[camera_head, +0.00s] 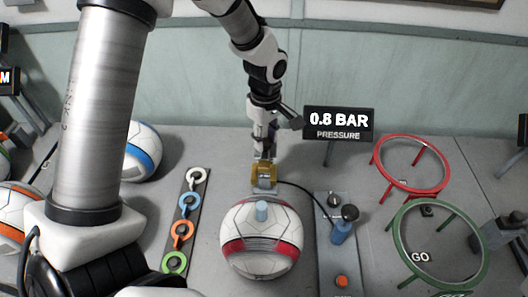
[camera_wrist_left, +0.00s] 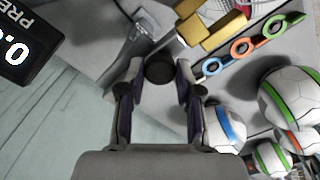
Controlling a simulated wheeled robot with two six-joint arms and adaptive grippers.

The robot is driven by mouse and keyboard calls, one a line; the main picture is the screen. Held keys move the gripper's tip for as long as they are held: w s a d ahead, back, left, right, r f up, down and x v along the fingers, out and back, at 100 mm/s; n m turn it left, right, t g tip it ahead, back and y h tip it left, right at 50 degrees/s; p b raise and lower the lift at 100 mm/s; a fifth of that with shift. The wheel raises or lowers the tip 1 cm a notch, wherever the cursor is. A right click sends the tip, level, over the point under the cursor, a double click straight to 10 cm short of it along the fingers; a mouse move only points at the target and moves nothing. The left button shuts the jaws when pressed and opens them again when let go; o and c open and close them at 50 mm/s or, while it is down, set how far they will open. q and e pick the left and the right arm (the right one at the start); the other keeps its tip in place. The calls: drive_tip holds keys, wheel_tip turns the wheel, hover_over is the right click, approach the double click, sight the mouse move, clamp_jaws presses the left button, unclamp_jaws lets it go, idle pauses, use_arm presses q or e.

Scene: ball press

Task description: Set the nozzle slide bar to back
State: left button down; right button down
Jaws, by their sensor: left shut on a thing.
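The nozzle slide bar shows in the left wrist view as a grey rod (camera_wrist_left: 171,51) running from a black round knob (camera_wrist_left: 160,67) to a brass-coloured block (camera_wrist_left: 208,33). My left gripper (camera_wrist_left: 160,75) is shut on the knob, with a finger on each side. In the head view my left gripper (camera_head: 265,149) is just behind the brass block (camera_head: 264,175); the knob is hidden there. A red and white ball (camera_head: 260,250) sits in front of the block, with a light-blue cylinder (camera_head: 262,211) over its top. My right gripper is not in view.
A sign (camera_head: 339,123) reads 0.8 BAR. A valve panel (camera_head: 335,262) with an orange button stands right of the ball. Red (camera_head: 447,186) and green (camera_head: 398,240) ring stands are further right. Coloured rings (camera_head: 189,204) and more balls (camera_head: 143,150) are left.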

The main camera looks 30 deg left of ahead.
sight(265, 138)
use_arm(q)
drive_tip(key=shift+w+a+f, duration=0.1)
drive_tip(key=shift+w+a, duration=0.1)
drive_tip(key=shift+w, duration=0.1)
drive_tip(key=c, duration=0.8)
unclamp_jaws()
drive_tip(key=shift+w, duration=0.1)
drive_tip(key=shift+w+a, duration=0.1)
drive_tip(key=shift+a, duration=0.05)
drive_tip(key=shift+r, duration=0.2)
wheel_tip(265, 138, up, 11)
drive_tip(key=shift+r, duration=0.2)
